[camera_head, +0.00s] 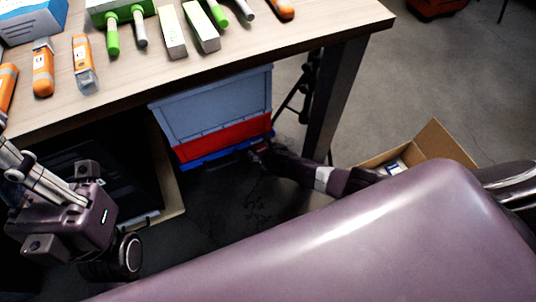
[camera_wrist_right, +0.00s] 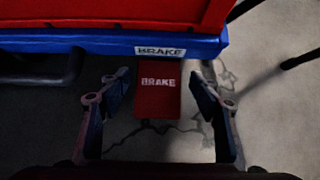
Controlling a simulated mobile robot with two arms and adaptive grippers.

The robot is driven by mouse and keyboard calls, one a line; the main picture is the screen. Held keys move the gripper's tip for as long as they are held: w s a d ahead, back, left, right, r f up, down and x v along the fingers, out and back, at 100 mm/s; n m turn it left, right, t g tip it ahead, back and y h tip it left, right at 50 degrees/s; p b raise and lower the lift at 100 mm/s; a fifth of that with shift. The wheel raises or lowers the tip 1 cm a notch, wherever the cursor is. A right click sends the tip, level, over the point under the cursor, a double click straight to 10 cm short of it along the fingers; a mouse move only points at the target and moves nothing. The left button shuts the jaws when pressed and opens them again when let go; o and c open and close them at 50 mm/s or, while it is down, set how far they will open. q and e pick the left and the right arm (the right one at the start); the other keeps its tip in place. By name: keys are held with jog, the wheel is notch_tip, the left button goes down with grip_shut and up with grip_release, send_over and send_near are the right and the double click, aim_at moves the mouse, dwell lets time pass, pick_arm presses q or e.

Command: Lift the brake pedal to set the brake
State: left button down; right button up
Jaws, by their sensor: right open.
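The red brake pedal (camera_wrist_right: 157,101) carries the white word BRAKE and sticks out from under the blue base edge (camera_wrist_right: 60,43) of a cart in the right wrist view. A white BRAKE label (camera_wrist_right: 160,51) is on that edge just above it. My right gripper (camera_wrist_right: 158,84) is open, with one finger on each side of the pedal and a gap on both sides. In the head view the right gripper (camera_head: 260,152) reaches the low front of the blue and red cart (camera_head: 215,109); the pedal is hard to make out there. My left arm shows at the left, but its fingers do not.
A wooden table (camera_head: 235,60) with tools and orange devices (camera_head: 42,68) stands above the cart. A dark table leg (camera_head: 335,95) is right of the cart. An open cardboard box (camera_head: 432,145) sits on the floor at right. A dark cabinet (camera_head: 100,175) stands left.

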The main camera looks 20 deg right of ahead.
jog(key=shift+v, duration=1.45)
jog(key=v, duration=0.8)
jog(key=shift+s+a, duration=0.25)
jog(key=shift+s, duration=0.05)
